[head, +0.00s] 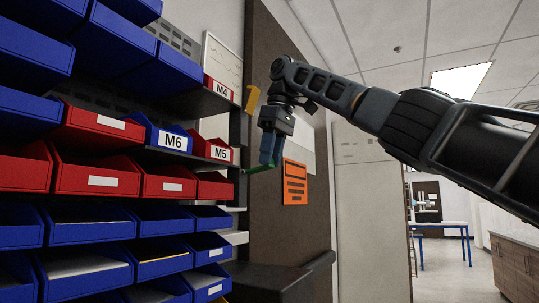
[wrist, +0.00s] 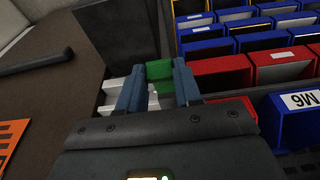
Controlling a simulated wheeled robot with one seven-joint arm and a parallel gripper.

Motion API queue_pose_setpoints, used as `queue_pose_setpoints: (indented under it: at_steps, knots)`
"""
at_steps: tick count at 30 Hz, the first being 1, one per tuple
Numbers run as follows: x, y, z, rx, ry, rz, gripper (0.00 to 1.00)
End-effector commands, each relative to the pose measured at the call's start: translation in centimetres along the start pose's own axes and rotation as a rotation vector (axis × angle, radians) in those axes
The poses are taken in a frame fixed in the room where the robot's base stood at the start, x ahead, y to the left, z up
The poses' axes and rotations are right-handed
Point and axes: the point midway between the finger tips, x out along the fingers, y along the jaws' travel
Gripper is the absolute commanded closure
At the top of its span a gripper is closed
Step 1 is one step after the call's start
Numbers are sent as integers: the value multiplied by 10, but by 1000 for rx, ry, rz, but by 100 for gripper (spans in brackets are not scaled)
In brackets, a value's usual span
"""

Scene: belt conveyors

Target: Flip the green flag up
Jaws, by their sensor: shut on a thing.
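The green flag (head: 258,168) is a thin green piece at the right end of the shelf rack, lying nearly level and sloping slightly. My gripper (head: 268,163), with blue fingers, points down over it from the upper right. In the wrist view, green (wrist: 159,69) shows between the fingertips of my gripper (wrist: 156,80). The fingers are shut on the green flag, with a gap the width of the flag between them. Part of the flag is hidden behind the fingers in the head view.
A yellow flag (head: 252,99) stands upright above, near my wrist. Red and blue bins (head: 167,182) fill the rack on the left. A brown panel (head: 262,220) with an orange sign (head: 295,182) is close behind my gripper. A dark ledge (head: 270,276) lies below.

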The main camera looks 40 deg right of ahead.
Motion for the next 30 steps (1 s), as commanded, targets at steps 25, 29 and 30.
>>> queue_pose_setpoints:
  at_steps: [25, 29, 30]
  knots:
    - [1, 0, 0, -1, -1, 0, 40]
    - [0, 0, 0, -1, -1, 0, 40]
    - [0, 0, 0, -1, -1, 0, 40]
